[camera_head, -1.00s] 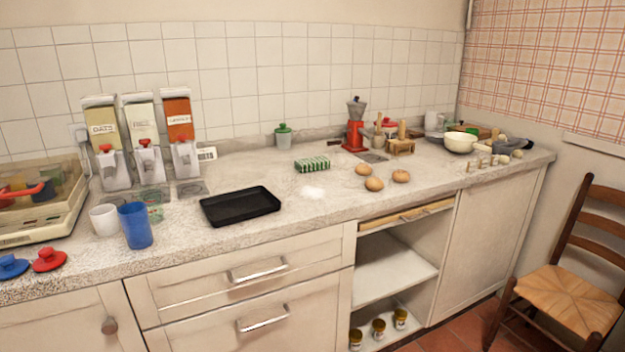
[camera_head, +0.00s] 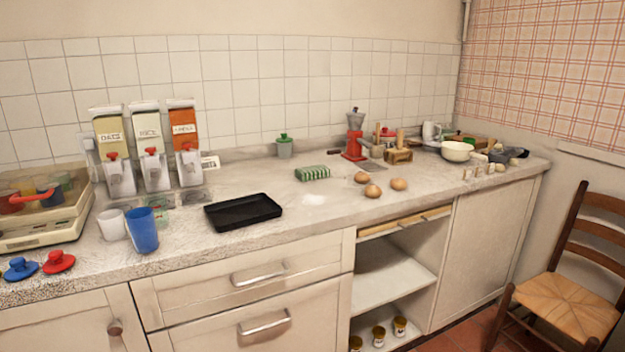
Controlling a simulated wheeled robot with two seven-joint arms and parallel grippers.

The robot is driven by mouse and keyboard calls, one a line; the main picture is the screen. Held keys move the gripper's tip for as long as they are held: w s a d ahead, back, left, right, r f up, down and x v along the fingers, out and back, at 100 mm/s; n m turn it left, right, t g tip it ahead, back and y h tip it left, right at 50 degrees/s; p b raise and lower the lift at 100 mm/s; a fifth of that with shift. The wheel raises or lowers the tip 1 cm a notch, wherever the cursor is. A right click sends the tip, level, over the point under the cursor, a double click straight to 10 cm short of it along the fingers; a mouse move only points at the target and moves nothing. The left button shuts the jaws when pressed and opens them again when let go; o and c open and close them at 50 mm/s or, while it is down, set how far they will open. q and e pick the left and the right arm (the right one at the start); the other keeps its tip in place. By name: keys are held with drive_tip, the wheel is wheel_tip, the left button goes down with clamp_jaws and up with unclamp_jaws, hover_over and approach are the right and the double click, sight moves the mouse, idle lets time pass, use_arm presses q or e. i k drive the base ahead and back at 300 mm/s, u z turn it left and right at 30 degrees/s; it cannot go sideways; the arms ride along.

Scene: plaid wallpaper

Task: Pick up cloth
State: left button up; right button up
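A folded cloth (camera_head: 312,173), green and white striped, lies on the countertop (camera_head: 330,215) towards the back, left of the red grinder. A small white patch (camera_head: 312,199), perhaps spilled powder, is on the counter just in front of it. Nothing covers the cloth. Neither of my grippers shows in the head view.
A black tray (camera_head: 243,211) lies left of the cloth, and several brown round items, one of them here (camera_head: 373,191), lie to its right. A red grinder (camera_head: 354,145) and a green-lidded jar (camera_head: 284,146) stand behind. A blue cup (camera_head: 142,230) and dispensers (camera_head: 150,150) are left. A chair (camera_head: 565,295) stands right.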

sight(319, 171)
drive_tip(key=z, duration=0.95)
drive_tip(key=i, duration=1.25)
drive_tip(key=u, duration=0.4)
